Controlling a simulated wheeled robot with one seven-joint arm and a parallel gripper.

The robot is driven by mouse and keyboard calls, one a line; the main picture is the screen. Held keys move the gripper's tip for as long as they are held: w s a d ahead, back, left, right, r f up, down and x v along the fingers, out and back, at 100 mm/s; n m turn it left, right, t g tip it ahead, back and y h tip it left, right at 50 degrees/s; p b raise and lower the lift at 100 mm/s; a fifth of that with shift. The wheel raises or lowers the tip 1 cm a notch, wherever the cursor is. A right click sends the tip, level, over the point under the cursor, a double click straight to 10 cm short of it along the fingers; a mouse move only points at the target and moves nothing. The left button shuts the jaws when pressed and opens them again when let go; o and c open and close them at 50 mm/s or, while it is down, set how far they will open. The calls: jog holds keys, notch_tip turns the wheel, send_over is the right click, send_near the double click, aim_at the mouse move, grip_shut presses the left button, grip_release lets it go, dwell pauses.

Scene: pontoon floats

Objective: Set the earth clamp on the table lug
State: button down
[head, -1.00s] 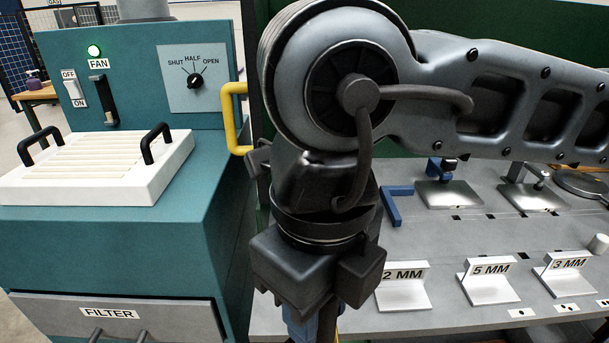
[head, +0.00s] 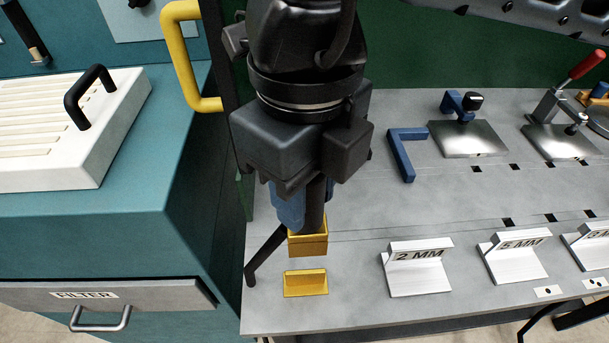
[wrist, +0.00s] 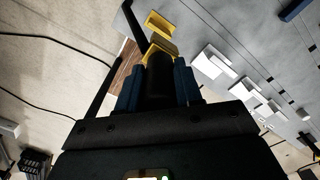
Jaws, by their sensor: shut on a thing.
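My gripper (head: 303,208) is shut on the dark handle of the earth clamp, with blue fingers on either side of it. The clamp's yellow end (head: 308,244) points down toward the table; it also shows in the wrist view (wrist: 161,47), beyond the black handle (wrist: 159,80). A yellow angled piece, which looks like the table lug (head: 306,284), sits near the table's front left corner. In the wrist view the lug (wrist: 160,23) shows just past the clamp's end. A gap shows between clamp and lug; whether the clamp is directly over the lug I cannot tell.
A dark rod (head: 264,257) slants beside the clamp at the table's left edge. White labelled angle blocks (head: 417,270) stand to the right. A blue square (head: 405,152) and clamped plates (head: 468,139) lie farther back. The teal filter unit (head: 90,235) with a yellow handle (head: 180,60) is left.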

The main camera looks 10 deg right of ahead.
jog(key=shift+a+f+b, duration=0.1)
jog(key=shift+b, duration=0.6)
notch_tip(320, 180, down, 8)
jog(key=b, duration=0.9)
jog(key=shift+f+b, duration=0.1)
jog(key=shift+b, duration=0.35)
jog(key=shift+f+b, duration=1.8)
jog(key=shift+b, duration=0.4)
jog(key=c, duration=0.7)
grip_release()
jog(key=shift+o, duration=0.2)
